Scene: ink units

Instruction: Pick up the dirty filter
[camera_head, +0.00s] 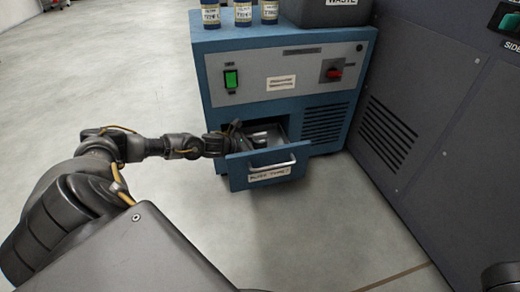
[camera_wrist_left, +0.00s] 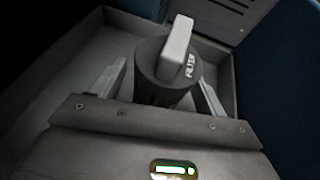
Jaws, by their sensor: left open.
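My left gripper (camera_wrist_left: 160,88) is open, with one pale finger on each side of the filter. I cannot tell whether the fingers touch it. In the head view my left gripper (camera_head: 252,139) reaches into the drawer from the left, and the filter cannot be made out clearly there. My right gripper is not in view.
The blue unit (camera_head: 285,64) has a green switch, a red knob and vents above and beside the drawer. Several small bottles (camera_head: 242,12) and a grey waste bin (camera_head: 335,12) stand on top. A large dark cabinet (camera_head: 440,110) stands at the right. The floor in front is clear.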

